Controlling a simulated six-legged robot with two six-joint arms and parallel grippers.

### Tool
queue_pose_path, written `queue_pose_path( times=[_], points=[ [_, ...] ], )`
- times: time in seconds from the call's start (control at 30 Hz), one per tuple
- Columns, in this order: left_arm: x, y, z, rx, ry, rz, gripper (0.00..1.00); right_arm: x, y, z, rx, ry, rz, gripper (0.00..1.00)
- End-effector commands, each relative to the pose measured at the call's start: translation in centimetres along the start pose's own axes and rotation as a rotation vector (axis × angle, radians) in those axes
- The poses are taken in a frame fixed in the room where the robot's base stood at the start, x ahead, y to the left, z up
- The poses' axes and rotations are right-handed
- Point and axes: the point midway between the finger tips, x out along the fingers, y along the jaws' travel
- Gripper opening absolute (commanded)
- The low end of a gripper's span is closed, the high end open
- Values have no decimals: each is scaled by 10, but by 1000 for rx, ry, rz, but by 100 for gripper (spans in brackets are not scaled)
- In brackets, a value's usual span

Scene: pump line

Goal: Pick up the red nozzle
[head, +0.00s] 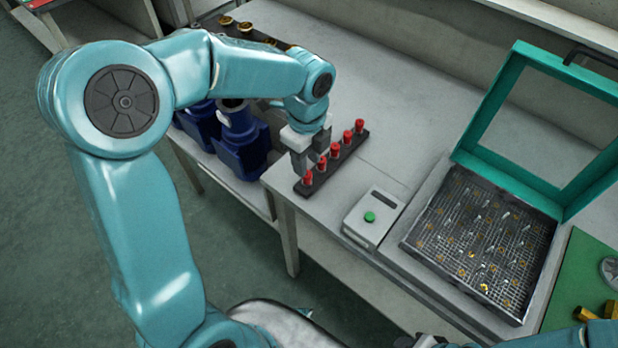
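Several red nozzles stand upright in a row in a black rack (331,166) on the grey table. The nearest red nozzle (308,177) is at the rack's front end, and the farthest red nozzle (360,126) is at its back end. My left gripper (309,158) points down just left of the front half of the rack. Its two grey fingers look apart, and I see no nozzle between them. Whether a finger touches a nozzle is unclear. Part of my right gripper (428,341) shows at the bottom edge, mostly cut off.
A grey box with a green button (370,217) stands right of the rack. Beyond it is an open case with a teal-framed lid (466,157) and a mesh basket (425,240) of small parts. Blue pump housings (240,145) stand left of my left gripper. The table behind the rack is clear.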

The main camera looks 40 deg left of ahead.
Motion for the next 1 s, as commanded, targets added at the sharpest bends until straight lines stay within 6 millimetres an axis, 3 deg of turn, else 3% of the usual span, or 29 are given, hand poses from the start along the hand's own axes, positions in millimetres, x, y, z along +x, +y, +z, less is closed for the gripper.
queue_pose_path(
  times=[0.17, 0.47, 0.77, 0.87, 0.9, 1.0],
  points=[
    [14, -1, -1, 1, 1, 1, 37, 1, 0, 0, 0, 0, 0, 43],
    [58, -5, 0, 1, 0, 2, 37, 3, 1, 0, 0, 0, 0, 43],
    [63, -6, 0, 1, 1, -2, 37, 3, 1, 0, 0, 0, 0, 43],
    [62, -6, 0, 0, 1, -2, 4, 3, 1, 0, 0, 0, 0, 43],
    [62, -6, 0, 0, 1, -2, 0, 3, 1, 0, 0, 0, 0, 43],
    [62, -6, 0, 0, 1, -2, 0, 3, 1, 0, 0, 0, 0, 43]
  ],
)
